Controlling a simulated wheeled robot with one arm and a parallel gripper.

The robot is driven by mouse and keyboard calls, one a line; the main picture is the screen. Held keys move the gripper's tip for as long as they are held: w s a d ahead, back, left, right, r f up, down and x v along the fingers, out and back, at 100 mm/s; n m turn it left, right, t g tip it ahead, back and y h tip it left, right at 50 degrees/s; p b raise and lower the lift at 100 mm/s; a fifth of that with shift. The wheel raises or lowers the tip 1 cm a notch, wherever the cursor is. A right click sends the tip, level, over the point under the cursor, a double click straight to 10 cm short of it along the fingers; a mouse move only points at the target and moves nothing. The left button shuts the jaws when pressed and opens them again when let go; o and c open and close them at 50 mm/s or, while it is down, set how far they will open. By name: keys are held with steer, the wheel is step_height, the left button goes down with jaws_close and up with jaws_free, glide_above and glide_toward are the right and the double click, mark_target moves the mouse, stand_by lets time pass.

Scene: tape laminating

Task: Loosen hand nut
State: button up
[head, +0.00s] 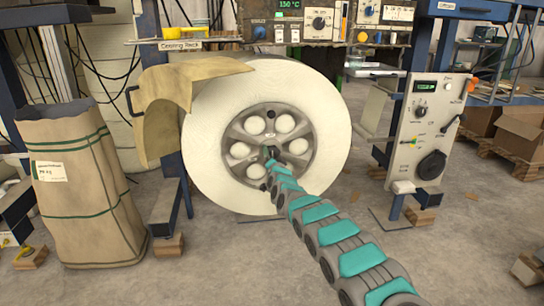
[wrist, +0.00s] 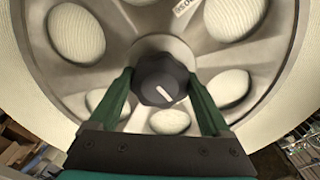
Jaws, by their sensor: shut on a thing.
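The hand nut (wrist: 161,79) is a dark, lobed knob with a white mark on its face. It sits at the centre of the grey metal hub (wrist: 112,30) in the wrist view. My gripper (wrist: 160,85) has one green finger on each side of the nut and is shut on it. In the head view my arm reaches to the middle of the large white roll (head: 215,110), and my gripper (head: 268,160) is at the grey hub (head: 240,132). The nut itself is mostly hidden there by the arm.
A tan sheet (head: 160,125) hangs over the roll's upper left. A large paper sack (head: 80,190) stands at the left. A control panel with knobs (head: 428,130) stands at the right, and a control box (head: 310,22) is above the roll. The concrete floor in front is mostly clear.

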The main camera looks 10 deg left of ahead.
steer(key=shift+n, duration=0.3)
steer(key=n, duration=0.2)
steer(key=shift+a+n, duration=0.1)
steer(key=shift+n, duration=0.3)
steer(key=n, duration=0.2)
steer(key=shift+n+p, duration=0.35)
steer(key=shift+n, duration=0.05)
steer(key=n, duration=0.6)
steer(key=shift+r+p, duration=0.1)
steer(key=shift+p, duration=0.2)
steer(key=n, duration=0.6)
steer(key=shift+n+p, duration=0.3)
steer(key=shift+p, duration=0.05)
steer(key=shift+n+p, duration=0.3)
steer(key=shift+n, duration=2.3)
steer(key=o, duration=1.2)
